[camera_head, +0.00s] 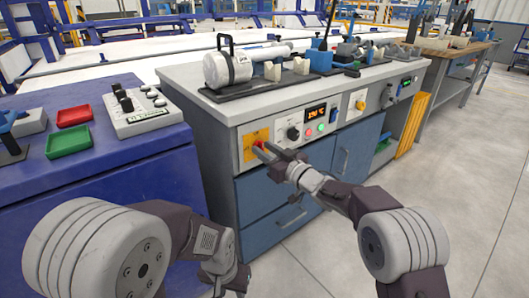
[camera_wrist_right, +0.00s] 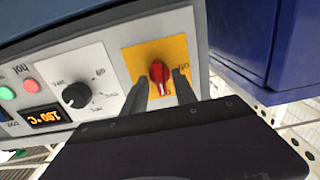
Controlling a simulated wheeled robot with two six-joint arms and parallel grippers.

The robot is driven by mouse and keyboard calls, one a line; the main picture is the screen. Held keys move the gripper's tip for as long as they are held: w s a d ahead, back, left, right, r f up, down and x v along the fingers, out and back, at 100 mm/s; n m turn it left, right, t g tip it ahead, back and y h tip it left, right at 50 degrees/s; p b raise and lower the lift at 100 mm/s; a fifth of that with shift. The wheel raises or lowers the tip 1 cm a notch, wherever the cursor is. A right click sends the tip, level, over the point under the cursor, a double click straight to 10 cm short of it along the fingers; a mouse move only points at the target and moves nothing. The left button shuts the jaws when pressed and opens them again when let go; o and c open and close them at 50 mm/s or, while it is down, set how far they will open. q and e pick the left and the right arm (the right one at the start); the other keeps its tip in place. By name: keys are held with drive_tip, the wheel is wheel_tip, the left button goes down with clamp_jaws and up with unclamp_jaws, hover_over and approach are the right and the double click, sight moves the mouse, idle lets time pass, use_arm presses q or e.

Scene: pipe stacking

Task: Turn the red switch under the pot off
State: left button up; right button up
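The red switch (camera_head: 260,144) is a knob on a yellow plate on the front panel of the grey-topped cabinet, at the panel's left end. In the right wrist view the red switch (camera_wrist_right: 160,75) has a pale mark on its lower part. My right gripper (camera_head: 264,154) is at the switch; in the wrist view its two fingers (camera_wrist_right: 162,84) are apart, one on each side of the knob. Firm contact cannot be seen. A white cylinder with a black handle, seemingly the pot (camera_head: 228,68), lies above on the cabinet top. My left gripper (camera_head: 226,272) is low, partly hidden by its arm.
Right of the switch are a black dial (camera_wrist_right: 76,96), an orange display (camera_wrist_right: 44,117) and green and red buttons. A blue bench (camera_head: 110,160) with trays and a control box stands close on the left. The floor (camera_head: 460,180) at right is clear.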

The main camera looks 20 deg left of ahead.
drive_tip(key=shift+w+a, duration=0.1)
drive_tip(key=shift+a, duration=0.05)
clamp_jaws()
drive_tip(key=n, duration=0.3)
drive_tip(key=n+b, duration=0.2)
drive_tip(key=n, duration=0.3)
drive_tip(key=n+b, duration=0.1)
drive_tip(key=n, duration=0.4)
drive_tip(key=n+b, duration=0.2)
drive_tip(key=n, duration=0.2)
drive_tip(key=shift+s+a+f+n+b, duration=0.2)
drive_tip(key=shift+f+n+b, duration=0.1)
drive_tip(key=shift+n+b, duration=0.1)
idle(0.3)
